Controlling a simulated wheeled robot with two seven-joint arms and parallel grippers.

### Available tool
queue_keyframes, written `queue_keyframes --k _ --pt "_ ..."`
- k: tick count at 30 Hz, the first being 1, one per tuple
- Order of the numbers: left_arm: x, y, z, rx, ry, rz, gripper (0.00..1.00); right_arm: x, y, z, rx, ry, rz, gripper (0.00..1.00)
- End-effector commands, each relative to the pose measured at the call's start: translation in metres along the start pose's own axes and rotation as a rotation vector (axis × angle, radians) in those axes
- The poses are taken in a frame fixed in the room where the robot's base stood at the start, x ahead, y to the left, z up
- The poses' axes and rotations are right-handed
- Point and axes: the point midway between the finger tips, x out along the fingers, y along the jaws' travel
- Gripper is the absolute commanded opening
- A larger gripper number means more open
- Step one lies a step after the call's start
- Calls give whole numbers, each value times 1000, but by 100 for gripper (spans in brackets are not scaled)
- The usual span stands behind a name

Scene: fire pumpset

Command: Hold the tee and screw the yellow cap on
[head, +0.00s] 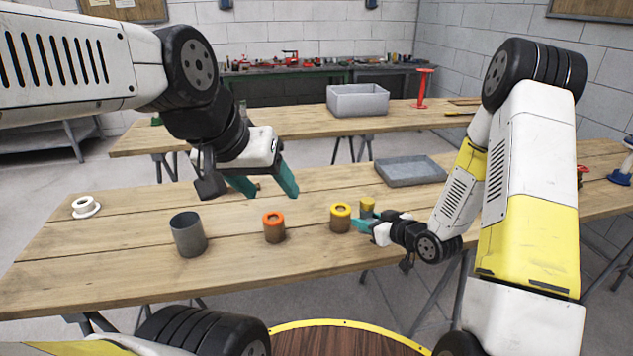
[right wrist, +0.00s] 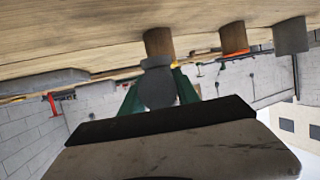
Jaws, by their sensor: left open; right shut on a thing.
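The yellow cap (head: 340,210) sits on top of a brown round stand on the table, right of centre in the head view. My right gripper (head: 366,221) is just right of that stand. It is shut on a small part, likely the tee (head: 367,204), which looks dull yellow in the head view. In the right wrist view this part (right wrist: 158,86) looks grey, with a round face between the fingers. It hides part of a brown stand (right wrist: 158,40) behind it. My left gripper (head: 271,193) is open and empty, above the table behind the orange-topped stand.
An orange cap (head: 273,218) sits on another brown stand. A grey cup (head: 188,236) and a white flanged ring (head: 86,207) stand to the left. A shallow grey tray (head: 410,171) lies behind my right gripper. The table (head: 130,240) between ring and cup is clear.

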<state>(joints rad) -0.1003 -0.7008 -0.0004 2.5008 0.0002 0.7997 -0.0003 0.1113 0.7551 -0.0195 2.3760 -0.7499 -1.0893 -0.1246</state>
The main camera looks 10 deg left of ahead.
Motion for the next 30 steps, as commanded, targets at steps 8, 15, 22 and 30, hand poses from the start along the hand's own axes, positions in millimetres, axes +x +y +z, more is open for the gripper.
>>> queue_keyframes --k 8,15,22,30 --pt "0 0 0 0 0 0 60 -35 82 28 61 30 216 0" --pt "0 0 0 0 0 0 60 -56 117 42 80 40 317 0" --pt "0 0 0 0 0 0 60 -56 118 42 80 40 321 0" --pt "0 0 0 0 0 0 60 -42 138 38 76 43 321 0"
